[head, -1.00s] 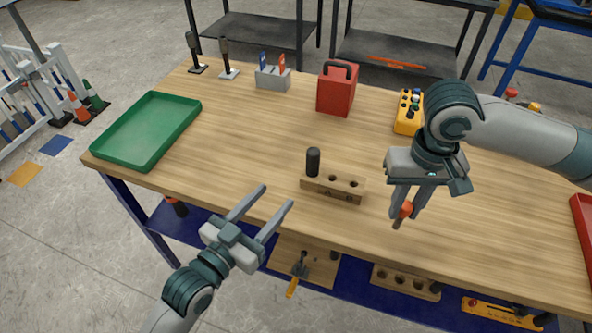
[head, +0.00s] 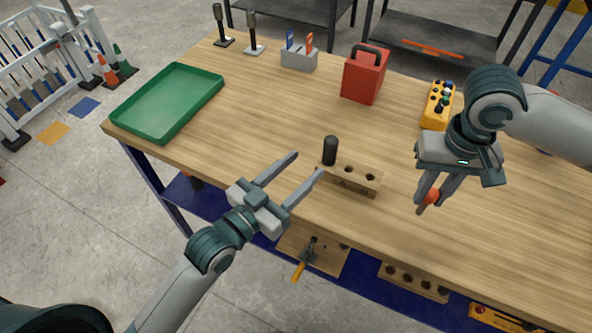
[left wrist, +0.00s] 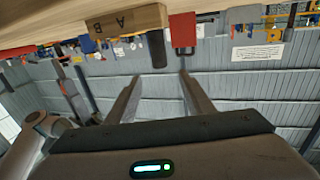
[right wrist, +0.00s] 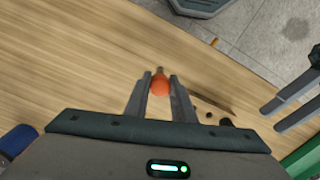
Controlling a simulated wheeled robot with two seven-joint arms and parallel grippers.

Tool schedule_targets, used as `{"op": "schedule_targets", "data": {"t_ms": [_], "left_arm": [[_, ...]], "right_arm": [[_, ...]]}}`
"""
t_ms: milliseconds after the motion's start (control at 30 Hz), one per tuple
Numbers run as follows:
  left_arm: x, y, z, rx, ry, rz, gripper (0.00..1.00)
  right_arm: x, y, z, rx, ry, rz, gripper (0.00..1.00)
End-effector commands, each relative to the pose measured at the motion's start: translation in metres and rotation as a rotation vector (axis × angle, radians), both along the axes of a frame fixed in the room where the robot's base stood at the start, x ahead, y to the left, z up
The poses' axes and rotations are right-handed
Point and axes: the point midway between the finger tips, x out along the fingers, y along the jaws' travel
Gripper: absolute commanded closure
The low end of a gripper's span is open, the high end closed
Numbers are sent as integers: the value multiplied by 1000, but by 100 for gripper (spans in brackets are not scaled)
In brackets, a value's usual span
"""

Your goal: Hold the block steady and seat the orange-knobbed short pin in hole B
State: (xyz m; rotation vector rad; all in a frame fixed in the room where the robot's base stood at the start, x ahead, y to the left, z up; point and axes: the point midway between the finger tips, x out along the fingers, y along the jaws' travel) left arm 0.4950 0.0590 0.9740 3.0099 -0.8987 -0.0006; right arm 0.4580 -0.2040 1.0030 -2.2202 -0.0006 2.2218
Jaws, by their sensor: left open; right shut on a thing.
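The wooden block (head: 347,187) lies near the table's front edge, with small letters A and B on its side. A black peg (head: 330,150) stands upright in its left end; two open holes show to the right of it. The block (left wrist: 125,22) also shows in the left wrist view. My left gripper (head: 308,164) is open and empty, just left of the block and apart from it. My right gripper (head: 430,196) is shut on the orange-knobbed pin (right wrist: 159,87), right of the block and above the table. The pin's lower end points down.
A green tray (head: 122,122) is at the table's left. A red box (head: 364,80), a yellow button box (head: 437,105) and a grey holder (head: 299,60) stand at the back. A lower shelf holds other boards (head: 412,283). The table middle is clear.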

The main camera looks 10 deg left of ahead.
Motion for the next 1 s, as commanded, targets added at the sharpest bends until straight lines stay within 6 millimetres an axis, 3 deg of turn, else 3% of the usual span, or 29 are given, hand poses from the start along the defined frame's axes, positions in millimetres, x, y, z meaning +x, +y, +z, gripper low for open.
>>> {"op": "schedule_targets", "data": {"t_ms": [633,1000], "left_arm": [[77,-50,2,0,0,0,52],[92,-60,0,1,-1,0,52]], "right_arm": [[0,0,23,0,-1,0,100],[0,0,26,0,-1,0,100]]}}
